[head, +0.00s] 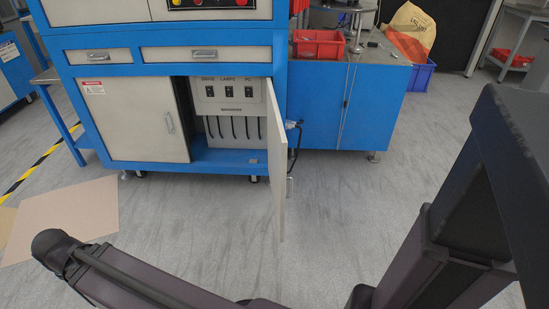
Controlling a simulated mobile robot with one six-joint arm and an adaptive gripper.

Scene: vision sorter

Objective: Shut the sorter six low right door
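The sorter (170,42) is a blue-framed cabinet with pale panels at the upper left. The low left door (137,121) is shut. My dark arm crosses the bottom and right of the head view, apart from the door in the picture. My gripper cannot be made out, so whether it is open or shut does not show.
A blue cabinet (362,108) stands right of the open door, with a red bin (318,43) on top. A plug and cable (294,128) hang between them. Cardboard (70,222) lies on the floor at left. Grey floor (365,205) is clear in front and right of the door.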

